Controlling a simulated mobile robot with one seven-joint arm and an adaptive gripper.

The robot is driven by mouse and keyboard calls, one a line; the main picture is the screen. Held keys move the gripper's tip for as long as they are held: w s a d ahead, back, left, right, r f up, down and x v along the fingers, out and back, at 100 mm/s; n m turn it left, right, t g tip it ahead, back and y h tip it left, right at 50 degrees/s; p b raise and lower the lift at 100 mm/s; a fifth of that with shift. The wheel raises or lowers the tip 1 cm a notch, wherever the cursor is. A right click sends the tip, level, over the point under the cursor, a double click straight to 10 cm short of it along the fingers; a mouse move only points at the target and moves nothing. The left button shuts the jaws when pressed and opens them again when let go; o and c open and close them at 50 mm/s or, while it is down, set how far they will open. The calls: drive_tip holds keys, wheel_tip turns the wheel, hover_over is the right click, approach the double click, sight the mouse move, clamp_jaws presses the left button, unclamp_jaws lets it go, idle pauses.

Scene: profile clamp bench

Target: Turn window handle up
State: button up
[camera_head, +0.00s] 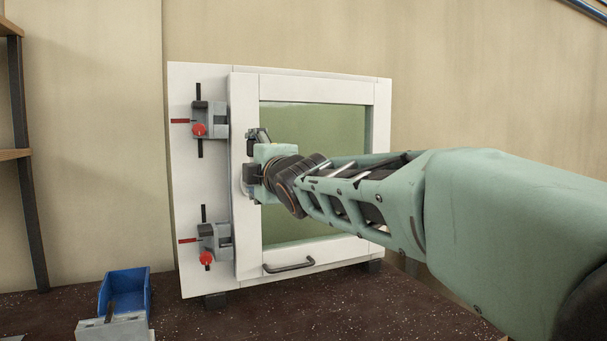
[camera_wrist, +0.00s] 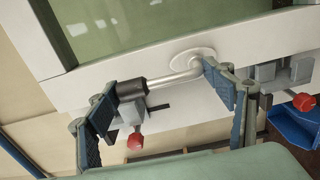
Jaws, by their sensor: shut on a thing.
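The window handle (camera_wrist: 180,77) shows in the wrist view as a silver lever with a black grip, on an oval base fixed to the white window frame. Its grip runs along the frame's side, pointing away from the blue bin's side, which is roughly up. My gripper (camera_wrist: 160,82) is shut on the handle, one blue-padded finger by the black grip's end and the other by the silver bend near the base. In the head view my gripper (camera_head: 256,168) is at the window's left side and hides most of the handle.
Two grey clamps with red knobs, an upper one (camera_head: 210,119) and a lower one (camera_head: 215,242), sit left of the window. A black pull bar (camera_head: 289,266) is on the lower frame. A blue bin (camera_head: 125,291) and a grey block (camera_head: 113,327) stand on the dark bench at left.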

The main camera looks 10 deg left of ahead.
drive_tip(key=shift+r, duration=0.6)
drive_tip(key=o, duration=1.3)
drive_tip(key=shift+o, duration=1.1)
drive_tip(key=shift+w+f, duration=0.1)
drive_tip(key=shift+f, duration=0.2)
